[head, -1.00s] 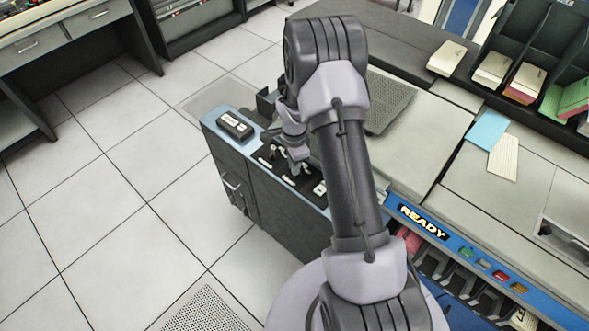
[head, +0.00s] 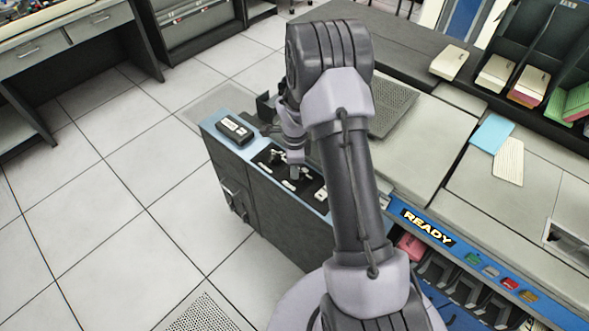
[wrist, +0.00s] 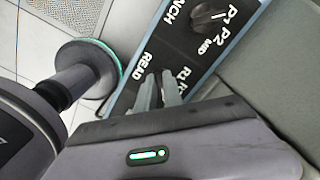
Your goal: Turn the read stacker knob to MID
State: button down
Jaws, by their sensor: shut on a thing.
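The black knob panel (head: 268,168) lies on top of the blue-edged cabinet. My gripper (head: 296,172) points down onto it. In the wrist view, my gripper (wrist: 158,90) has its two grey fingers close together beside the READ label (wrist: 138,66). The fingers are shut on the read stacker knob, which they and the hand mostly hide. Its pointer cannot be seen. Part of the R1 label (wrist: 183,75) shows to the right of the fingers. The dark punch knob (wrist: 208,16) stands clear of my gripper, with P1, P2 and MID printed near it.
A dark box-shaped item (head: 235,129) sits at the cabinet's far left end. The grey machine top (head: 425,135) lies right of my arm, with blue and cream cards (head: 492,132) on it. The READY panel (head: 428,227) is at front right. Tiled floor at left is clear.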

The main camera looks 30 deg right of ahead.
jog(key=c, duration=1.5)
grip_release()
notch_tip(320, 180, up, 17)
jog(key=p, duration=0.5)
jog(key=shift+r, duration=0.2)
